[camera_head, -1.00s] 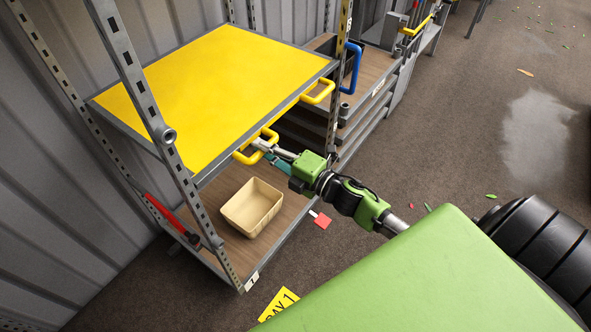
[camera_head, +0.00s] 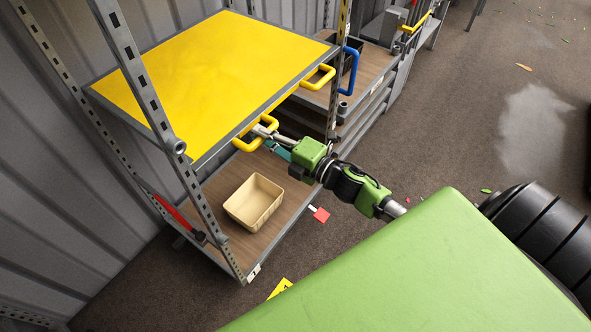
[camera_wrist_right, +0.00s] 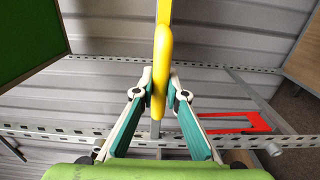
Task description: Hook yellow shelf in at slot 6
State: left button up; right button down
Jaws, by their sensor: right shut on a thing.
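The yellow shelf (camera_head: 205,75), a yellow panel with a grey frame, lies roughly level between the slotted posts of the rack in the head view. It has two yellow handles on its front edge. My right gripper (camera_head: 264,131) is shut on the nearer handle (camera_head: 243,145). In the wrist view the yellow handle (camera_wrist_right: 161,70) stands upright between the fingertips of my right gripper (camera_wrist_right: 158,97). The near post (camera_head: 150,92) carries a row of dark slots. Slot 6 cannot be made out, and whether the shelf's hooks sit in any slots cannot be told. My left gripper is out of view.
A beige crate (camera_head: 254,202) stands on the wooden lower shelf (camera_head: 222,184) below. A red bar (camera_head: 174,214) is at the rack's left side. A blue handle (camera_head: 350,69) shows on the neighbouring rack. The floor to the right is mostly clear.

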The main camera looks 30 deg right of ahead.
notch_tip(320, 180, up, 7)
jog(key=p, duration=0.5)
jog(key=shift+r, duration=0.15)
jog(key=shift+r+p, duration=0.35)
jog(key=shift+p, duration=0.05)
notch_tip(320, 180, up, 7)
jog(key=p, duration=0.3)
jog(key=shift+r, duration=0.15)
jog(key=c, duration=1.7)
grip_release()
jog(key=shift+w, duration=0.1)
